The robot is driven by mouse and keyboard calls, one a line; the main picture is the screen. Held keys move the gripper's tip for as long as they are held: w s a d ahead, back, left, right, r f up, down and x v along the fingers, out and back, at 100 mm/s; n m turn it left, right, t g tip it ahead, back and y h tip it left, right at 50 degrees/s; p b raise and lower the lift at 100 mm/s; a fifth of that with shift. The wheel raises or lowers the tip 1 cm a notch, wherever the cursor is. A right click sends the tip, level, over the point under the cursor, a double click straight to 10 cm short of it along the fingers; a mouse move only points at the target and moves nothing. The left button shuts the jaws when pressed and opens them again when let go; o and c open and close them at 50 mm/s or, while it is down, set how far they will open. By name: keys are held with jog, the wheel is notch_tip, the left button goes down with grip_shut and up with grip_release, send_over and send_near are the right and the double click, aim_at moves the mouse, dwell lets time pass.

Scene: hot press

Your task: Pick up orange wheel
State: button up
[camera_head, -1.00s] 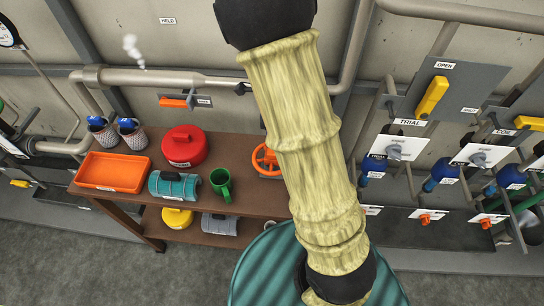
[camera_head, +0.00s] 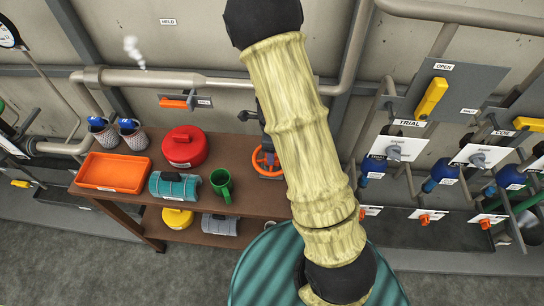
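The orange wheel (camera_head: 261,167) lies at the right part of the brown table, partly hidden by my arm. My gripper (camera_head: 267,143) shows only as dark parts beside my yellow-sleeved arm, reaching down to the far edge of the wheel. Its fingers are mostly hidden. I cannot tell whether they are open or shut, or whether they touch the wheel.
The brown table (camera_head: 262,205) also holds an orange tray (camera_head: 112,172), a red round canister (camera_head: 184,147), a teal cylinder (camera_head: 174,187) and a green mug (camera_head: 221,185). A pipe (camera_head: 165,79) runs along the wall behind. Valve panels stand at right.

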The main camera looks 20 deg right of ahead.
notch_tip(320, 180, down, 3)
jog(key=shift+r, duration=0.2)
jog(key=shift+c, duration=0.4)
grip_shut()
jog(key=shift+r, duration=0.1)
jog(key=shift+r, duration=0.1)
notch_tip(320, 180, up, 10)
jog(key=shift+f, duration=0.1)
dwell(0.7)
